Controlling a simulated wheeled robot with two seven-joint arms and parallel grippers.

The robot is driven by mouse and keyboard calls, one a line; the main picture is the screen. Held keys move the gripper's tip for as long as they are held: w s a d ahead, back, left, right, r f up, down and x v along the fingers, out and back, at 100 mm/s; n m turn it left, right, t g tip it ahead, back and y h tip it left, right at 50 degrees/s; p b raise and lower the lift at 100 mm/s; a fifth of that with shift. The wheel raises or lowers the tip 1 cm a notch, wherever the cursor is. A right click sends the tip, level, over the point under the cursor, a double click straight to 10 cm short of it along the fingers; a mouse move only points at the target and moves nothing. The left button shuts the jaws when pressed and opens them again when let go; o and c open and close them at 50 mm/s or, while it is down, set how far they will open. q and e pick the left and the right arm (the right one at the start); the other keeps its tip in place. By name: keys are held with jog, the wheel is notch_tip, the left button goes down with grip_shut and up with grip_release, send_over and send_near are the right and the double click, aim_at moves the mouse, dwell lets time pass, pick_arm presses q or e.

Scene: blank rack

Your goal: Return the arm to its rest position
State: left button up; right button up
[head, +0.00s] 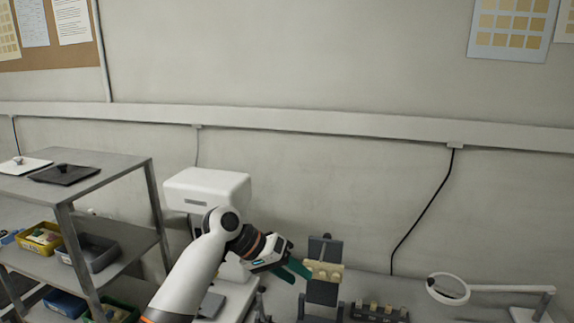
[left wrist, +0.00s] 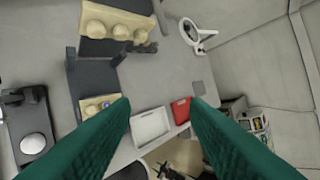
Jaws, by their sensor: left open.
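My left arm comes in from the bottom left in the head view. Its gripper (head: 297,270) has green fingers and is raised over the bench, close to a dark grey upright stand (head: 321,291) with a beige block (head: 325,271). I cannot tell from the head view whether they touch. In the left wrist view the two green fingers (left wrist: 160,108) are wide apart with nothing between them. My right gripper is in neither view.
A white machine (head: 207,187) stands behind my arm. A metal shelf (head: 105,162) with bins is at left. A magnifier lamp (head: 447,289) and a dark rack (head: 378,314) are at right. The wrist view shows a white tray (left wrist: 150,127) and a red box (left wrist: 181,110).

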pick_arm(q)
jog(key=s+a+f+t+y, duration=0.1)
jog(key=s+a+f, duration=0.2)
jog(key=s+f, duration=0.3)
jog(key=s+a+f+n+y, duration=0.1)
jog(key=s+a+f, duration=0.1)
jog(key=s+f, duration=0.4)
jog(key=s+a+f+t+y, duration=0.1)
jog(key=s+a+f, duration=0.25)
jog(key=f, duration=0.45)
jog(key=s+a+f+n+y, duration=0.1)
jog(key=s+a+y, duration=0.2)
jog(key=s+a, duration=0.6)
jog(key=s+a+n+y, duration=0.1)
jog(key=s+a+y, duration=0.3)
jog(key=s, duration=0.8)
notch_tip(320, 180, down, 27)
jog(key=s, duration=0.1)
jog(key=s+a+f+g, duration=0.2)
jog(key=s+a+f, duration=0.1)
jog(key=s+f, duration=1.3)
jog(key=shift+s+h+b, duration=0.25)
jog(key=shift+h+b, duration=0.05)
jog(key=shift+b, duration=0.1)
jog(key=shift+f+m, duration=0.1)
jog(key=shift+m, duration=0.2)
